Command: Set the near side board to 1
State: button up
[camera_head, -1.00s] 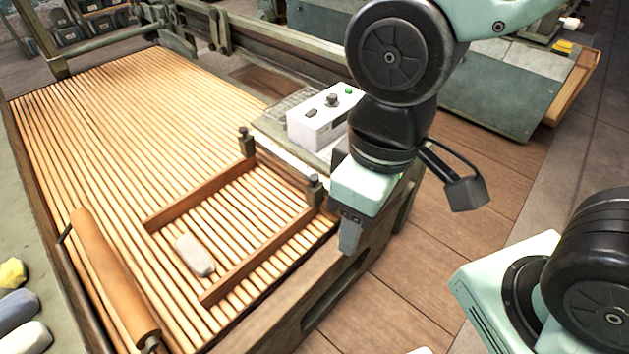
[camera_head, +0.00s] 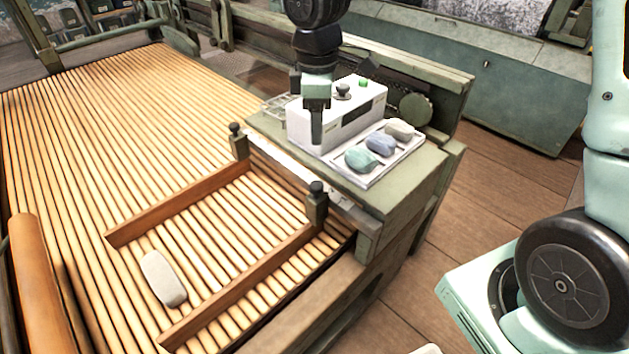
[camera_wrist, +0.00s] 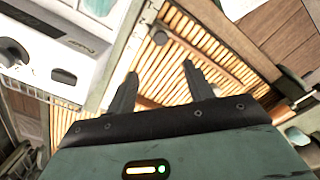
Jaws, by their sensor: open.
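The near side board (camera_head: 240,290) is a brown wooden bar lying across the pale slatted apron (camera_head: 90,130). Its right end meets a dark post with a round knob (camera_head: 317,200). The far side board (camera_head: 180,205) lies roughly parallel, with a similar knobbed post (camera_head: 237,142). A pale strip (camera_head: 285,168) runs by the posts; I cannot read any marks on it. My gripper (camera_head: 316,138) points down in front of the white control box, apart from both posts in the picture. In the wrist view its two fingers (camera_wrist: 160,70) are apart and empty, with a dark knob (camera_wrist: 160,37) beyond them.
The white control box (camera_head: 345,115) has a black knob and a green button. Beside it a tray (camera_head: 372,180) holds three fibre-like lumps. A pale grey block (camera_head: 163,278) lies on the slats between the boards. An orange roller (camera_head: 38,290) is at lower left.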

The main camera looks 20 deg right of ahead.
aim_at(316, 185)
notch_tip(316, 185, down, 16)
jog(key=b, duration=0.3)
jog(key=shift+r, duration=0.2)
